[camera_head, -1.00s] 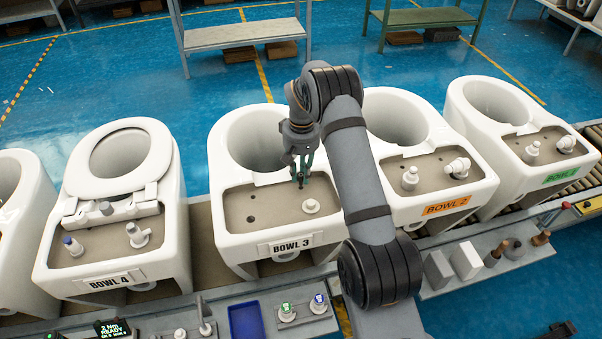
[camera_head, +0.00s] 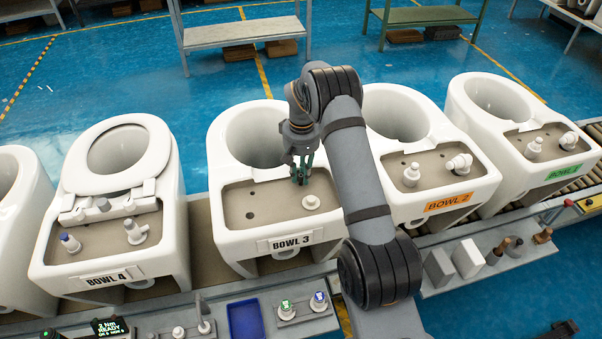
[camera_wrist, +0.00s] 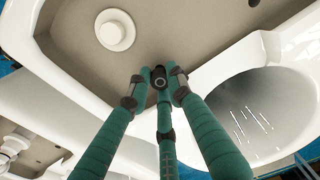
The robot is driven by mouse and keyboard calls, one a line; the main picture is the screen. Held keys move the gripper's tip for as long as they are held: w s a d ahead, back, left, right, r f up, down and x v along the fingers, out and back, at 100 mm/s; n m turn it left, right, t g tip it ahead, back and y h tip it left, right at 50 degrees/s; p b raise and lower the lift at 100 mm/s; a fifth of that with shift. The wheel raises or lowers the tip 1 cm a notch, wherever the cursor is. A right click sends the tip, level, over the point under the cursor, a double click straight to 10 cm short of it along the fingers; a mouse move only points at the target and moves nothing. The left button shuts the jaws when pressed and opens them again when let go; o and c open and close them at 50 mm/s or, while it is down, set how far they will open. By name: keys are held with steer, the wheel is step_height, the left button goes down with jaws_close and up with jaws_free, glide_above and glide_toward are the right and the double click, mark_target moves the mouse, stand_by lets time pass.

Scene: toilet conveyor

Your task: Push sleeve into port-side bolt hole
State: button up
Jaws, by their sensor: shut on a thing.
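My gripper (camera_head: 300,180) is over the tan deck of the white bowl marked BOWL 3 (camera_head: 232,235), with its green fingers pointing down. In the wrist view my gripper (camera_wrist: 157,88) is shut on a small dark sleeve (camera_wrist: 159,80) with a round, ring-like end. The sleeve is close to the deck between the fingertips. In the head view the fingers mostly hide it. The bolt hole beneath it is hidden, so I cannot tell how far the sleeve is in. A round white fitting (camera_head: 311,202) stands on the deck, right of and nearer than the fingers.
Two open dark holes, one of them a hole (camera_head: 250,215), lie in the left part of the deck. The bowl's raised rim (camera_wrist: 265,55) is close beside the fingers. BOWL 2 (camera_head: 410,205) stands to the right, BOWL 4 (camera_head: 105,275) to the left. A blue tray (camera_head: 246,320) is in front.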

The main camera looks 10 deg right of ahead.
mark_target(301, 177)
steer(key=shift+f+b, duration=0.75)
steer(key=shift+f, duration=0.15)
steer(key=o, duration=0.8)
steer(key=shift+r, duration=0.15)
steer(key=shift+o, duration=0.2)
steer(key=shift+w+r, duration=0.1)
steer(key=shift+r, duration=0.15)
step_height(301, 177, up, 12)
steer(key=shift+s+f, duration=0.25)
steer(key=shift+s, duration=0.2)
